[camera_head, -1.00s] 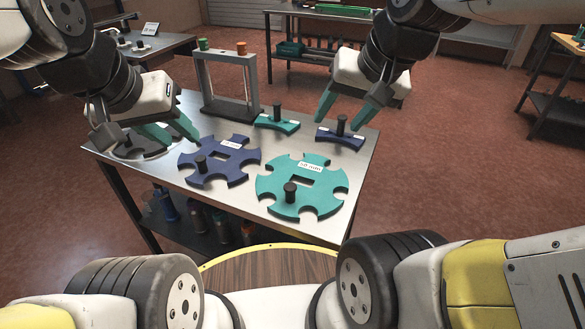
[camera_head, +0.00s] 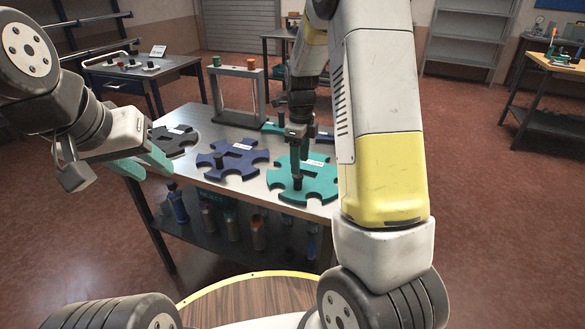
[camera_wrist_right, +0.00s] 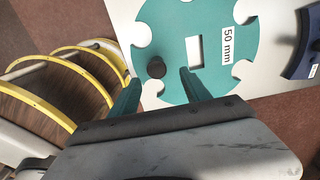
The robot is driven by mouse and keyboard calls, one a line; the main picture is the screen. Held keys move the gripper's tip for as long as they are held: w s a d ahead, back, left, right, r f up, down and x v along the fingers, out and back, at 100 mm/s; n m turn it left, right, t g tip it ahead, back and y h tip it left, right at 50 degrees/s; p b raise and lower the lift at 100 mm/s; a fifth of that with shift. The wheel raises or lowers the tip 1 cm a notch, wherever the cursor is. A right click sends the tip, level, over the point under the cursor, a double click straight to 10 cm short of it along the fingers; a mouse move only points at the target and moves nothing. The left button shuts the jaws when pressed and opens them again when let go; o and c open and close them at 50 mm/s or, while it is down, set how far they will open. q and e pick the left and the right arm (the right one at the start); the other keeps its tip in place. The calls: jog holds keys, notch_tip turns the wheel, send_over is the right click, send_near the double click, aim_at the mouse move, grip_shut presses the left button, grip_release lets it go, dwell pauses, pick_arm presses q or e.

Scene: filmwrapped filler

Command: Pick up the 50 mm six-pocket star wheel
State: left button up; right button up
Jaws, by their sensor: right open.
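The teal star wheel (camera_head: 290,192) lies flat on the metal table, partly behind my right arm. In the right wrist view the teal wheel (camera_wrist_right: 180,30) carries a "50 mm" label, a rectangular hole and a black knob (camera_wrist_right: 156,67). My right gripper (camera_head: 297,172) is over the wheel at the knob. In the wrist view its open fingers (camera_wrist_right: 161,78) point at the knob, which appears between and just beyond the tips; whether they touch it cannot be told. My left gripper (camera_head: 156,174) is open and empty, off the table's left front edge.
A navy star wheel (camera_head: 246,163) and a dark grey one (camera_head: 180,147) lie to the left on the table (camera_head: 207,118). A teal curved piece (camera_head: 270,128) and a grey frame (camera_head: 218,85) stand behind. Bottles (camera_head: 178,207) stand on the lower shelf.

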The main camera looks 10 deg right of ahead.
aim_at(298, 179)
jog(key=f, duration=0.7)
jog(key=shift+s+a+f, duration=0.15)
jog(key=shift+a+f, duration=0.05)
jog(key=shift+a, duration=0.15)
grip_shut()
dwell(1.0)
